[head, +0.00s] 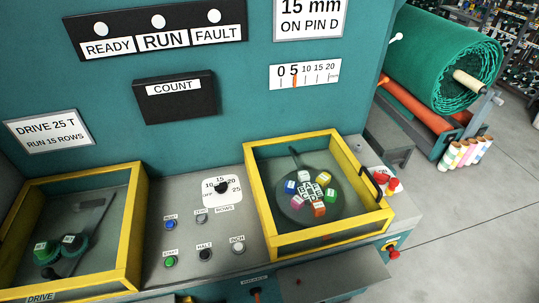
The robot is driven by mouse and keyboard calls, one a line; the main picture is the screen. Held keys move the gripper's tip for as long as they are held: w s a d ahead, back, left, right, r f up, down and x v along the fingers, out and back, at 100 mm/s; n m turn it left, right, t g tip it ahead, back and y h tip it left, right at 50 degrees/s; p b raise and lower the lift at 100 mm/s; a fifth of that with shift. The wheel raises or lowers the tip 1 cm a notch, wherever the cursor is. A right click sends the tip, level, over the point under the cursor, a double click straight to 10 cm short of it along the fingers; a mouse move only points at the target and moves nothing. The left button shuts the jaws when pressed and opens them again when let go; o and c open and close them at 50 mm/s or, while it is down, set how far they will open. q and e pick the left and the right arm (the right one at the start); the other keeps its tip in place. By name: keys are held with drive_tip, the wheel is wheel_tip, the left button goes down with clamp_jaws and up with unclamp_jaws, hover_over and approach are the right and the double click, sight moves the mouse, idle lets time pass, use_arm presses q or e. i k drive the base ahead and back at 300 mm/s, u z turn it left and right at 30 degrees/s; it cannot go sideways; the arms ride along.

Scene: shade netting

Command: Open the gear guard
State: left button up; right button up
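Two yellow-framed clear guards stand on the machine's grey deck. The left guard (132,225), with a DRIVE label at its front, covers two dark green gears (72,243) with white tags and a grey lever. The right guard (258,205) covers a dark disc (293,212) ringed with several coloured, lettered pieces. A dark handle (373,186) shows on the right guard's right side. Both guards look shut. The left guard's near left part is cut off by the picture edge. Neither of my grippers is in view.
Between the guards are a ROWS dial (222,188) and several push buttons (205,255). Red-topped items (392,186) stand right of the right guard. A grey panel (330,278) juts out at the front. A green netting roll (440,55) is at the upper right, beside clear floor.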

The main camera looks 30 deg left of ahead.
sight(120, 274)
drive_tip(key=u, duration=2.7)
